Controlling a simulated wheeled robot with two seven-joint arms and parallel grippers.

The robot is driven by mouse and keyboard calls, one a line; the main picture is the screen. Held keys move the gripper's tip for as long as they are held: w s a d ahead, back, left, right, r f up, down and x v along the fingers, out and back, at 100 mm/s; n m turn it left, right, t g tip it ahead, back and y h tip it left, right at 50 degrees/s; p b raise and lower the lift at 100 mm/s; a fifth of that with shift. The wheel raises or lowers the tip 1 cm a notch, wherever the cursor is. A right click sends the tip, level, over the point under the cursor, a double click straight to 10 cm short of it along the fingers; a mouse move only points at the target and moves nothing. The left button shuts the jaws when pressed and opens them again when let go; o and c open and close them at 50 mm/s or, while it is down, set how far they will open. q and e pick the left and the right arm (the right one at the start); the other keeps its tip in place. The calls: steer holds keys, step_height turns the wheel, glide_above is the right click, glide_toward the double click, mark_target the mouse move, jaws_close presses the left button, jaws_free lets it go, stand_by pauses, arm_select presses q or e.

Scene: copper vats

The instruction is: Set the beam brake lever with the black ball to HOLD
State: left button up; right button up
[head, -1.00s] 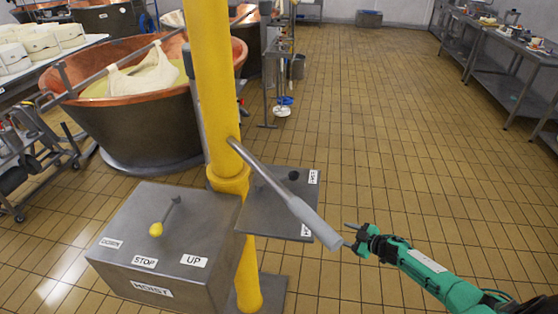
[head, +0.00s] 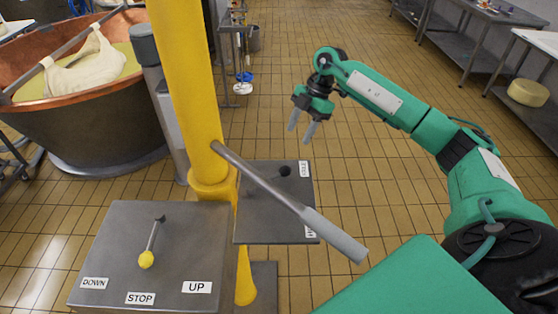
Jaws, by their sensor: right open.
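The brake lever's black ball (head: 284,170) shows at the far side of a grey plate (head: 262,226) fixed to the yellow post. It is near the far label (head: 304,169), which is too small to read surely. The near label (head: 311,233) is partly hidden by the long grey bar and seems to start with H. The lever's shaft is hard to see. My right gripper (head: 301,134) is open and empty, with its fingers pointing down. In the picture it is above and slightly right of the black ball, apart from it. My left gripper is not in view.
A long bar with a light grey grip (head: 335,235) slants from the yellow post (head: 186,80) across the plate. A box (head: 190,245) with a yellow-ball lever (head: 146,259) stands left. A copper vat (head: 90,110) is behind. Floor to the right of the plate is clear.

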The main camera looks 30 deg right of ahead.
mark_target(286, 167)
steer(key=p+x, duration=0.1)
steer(key=x, duration=0.3)
steer(key=p+x, duration=0.2)
steer(key=x, duration=0.2)
steer(key=p+x, duration=0.1)
steer(key=x, duration=0.3)
steer(key=shift+s+d, duration=0.15)
steer(key=shift+s, duration=0.1)
steer(key=shift+a+f+p, duration=0.2)
steer(key=shift+f+p, duration=0.1)
steer(key=shift+f, duration=0.25)
jaws_close()
